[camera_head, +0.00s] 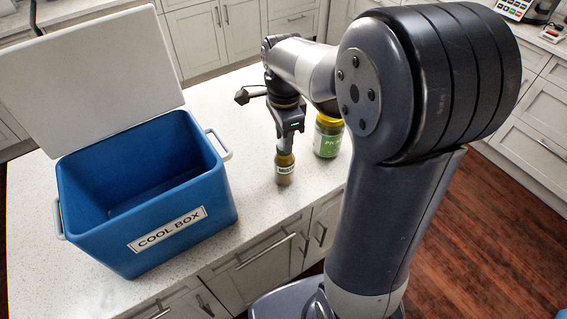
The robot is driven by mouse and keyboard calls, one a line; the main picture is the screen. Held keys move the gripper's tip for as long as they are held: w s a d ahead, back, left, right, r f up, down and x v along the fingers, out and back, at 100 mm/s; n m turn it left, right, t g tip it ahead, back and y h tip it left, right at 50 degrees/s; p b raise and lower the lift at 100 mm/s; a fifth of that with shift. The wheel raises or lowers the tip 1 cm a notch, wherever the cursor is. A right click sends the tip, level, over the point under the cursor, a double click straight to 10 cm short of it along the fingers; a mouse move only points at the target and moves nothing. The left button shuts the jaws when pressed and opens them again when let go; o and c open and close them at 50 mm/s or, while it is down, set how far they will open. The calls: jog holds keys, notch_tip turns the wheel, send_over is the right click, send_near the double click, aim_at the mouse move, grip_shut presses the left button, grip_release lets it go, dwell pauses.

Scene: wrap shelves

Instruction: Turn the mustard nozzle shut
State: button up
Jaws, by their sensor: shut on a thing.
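The mustard bottle (285,171) stands upright on the white counter, right of the cool box. It is small and yellowish-brown with a dark-lettered label. My gripper (285,146) points down over it from above and is shut on its top. The nozzle itself is hidden by the gripper, so I cannot tell how far it is turned.
A blue cool box (172,231) with its white lid (90,75) open stands on the left of the counter (262,215). A jar with a green label (327,143) and yellow lid stands close right of the bottle, partly behind my arm.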

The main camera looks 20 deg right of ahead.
jog(key=shift+m, duration=1.1)
jog(key=o, duration=0.6)
notch_tip(320, 180, up, 7)
jog(key=p, duration=0.6)
jog(key=shift+p, duration=0.3)
jog(key=shift+f, duration=0.15)
